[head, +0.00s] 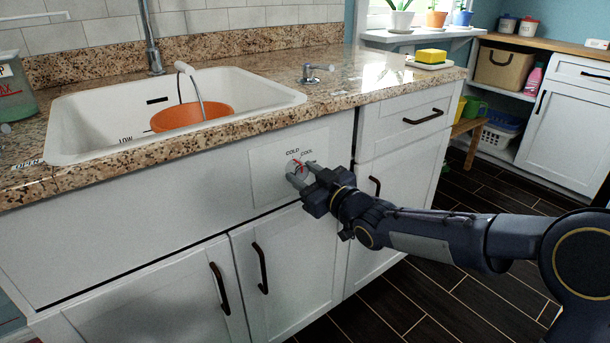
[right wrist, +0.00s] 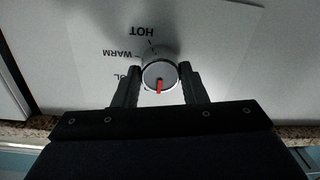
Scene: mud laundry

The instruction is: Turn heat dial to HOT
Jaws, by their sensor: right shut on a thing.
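The heat dial (head: 296,170) is a round silver knob with a red pointer, on a pale panel (head: 265,180) on the cabinet front below the sink. In the head view its pointer aims up toward COLD and COOL. In the right wrist view the dial (right wrist: 160,76) shows upside down, its red pointer aiming down, away from HOT (right wrist: 141,31) and WARM (right wrist: 117,53). My right gripper (head: 304,172) is shut on the dial, one finger on each side, also in the right wrist view (right wrist: 160,84). Other labels are partly hidden. My left gripper is out of view.
The granite counter edge (head: 215,147) overhangs above the panel. An orange bucket (head: 190,117) sits in the white sink (head: 75,125). Cabinet doors with dark handles (head: 261,268) lie below and beside the dial. A yellow sponge (head: 431,55) lies on the counter's right end.

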